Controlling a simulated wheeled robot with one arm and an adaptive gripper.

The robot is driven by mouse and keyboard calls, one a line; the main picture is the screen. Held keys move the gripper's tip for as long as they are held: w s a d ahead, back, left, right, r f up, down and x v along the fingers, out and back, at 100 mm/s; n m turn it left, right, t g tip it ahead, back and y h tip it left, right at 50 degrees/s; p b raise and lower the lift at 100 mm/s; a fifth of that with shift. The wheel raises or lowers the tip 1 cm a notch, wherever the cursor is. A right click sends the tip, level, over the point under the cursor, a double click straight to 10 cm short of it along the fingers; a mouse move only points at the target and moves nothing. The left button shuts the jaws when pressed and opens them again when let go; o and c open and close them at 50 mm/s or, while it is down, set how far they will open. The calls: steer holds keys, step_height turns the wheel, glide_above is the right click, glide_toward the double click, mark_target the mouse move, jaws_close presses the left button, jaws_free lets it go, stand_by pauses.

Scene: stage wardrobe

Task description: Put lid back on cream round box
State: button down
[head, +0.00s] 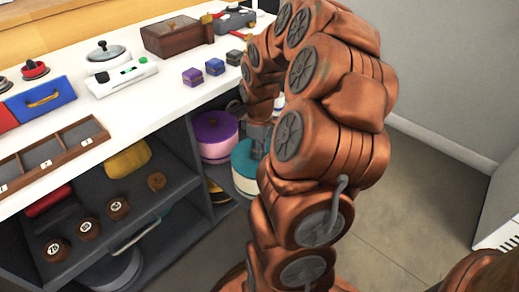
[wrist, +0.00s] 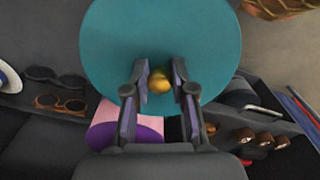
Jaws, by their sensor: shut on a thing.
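A round teal lid (wrist: 205,45) with a small golden knob (wrist: 160,84) fills the upper middle of the wrist view. My gripper (wrist: 160,78) has its two fingers on either side of the knob and is shut on it. In the head view the gripper (head: 260,138) is partly hidden by my arm, beside the shelf unit's right end. The teal lid (head: 243,160) shows there below it. A pale shape, perhaps the cream round box (head: 245,185), shows under the teal; I cannot tell whether they touch.
A pink round box with a purple lid (head: 213,128) stands just left of the teal lid; its purple part also shows in the wrist view (wrist: 148,130). The white counter (head: 150,98) holds cases and small boxes. Open floor (head: 400,200) lies to the right.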

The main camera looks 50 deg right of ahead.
steer(key=c, duration=0.9)
jaws_free()
steer(key=shift+o, duration=0.4)
steer(key=o, duration=0.4)
steer(key=shift+r+p, duration=1.9)
steer(key=shift+r, duration=1.6)
jaws_close()
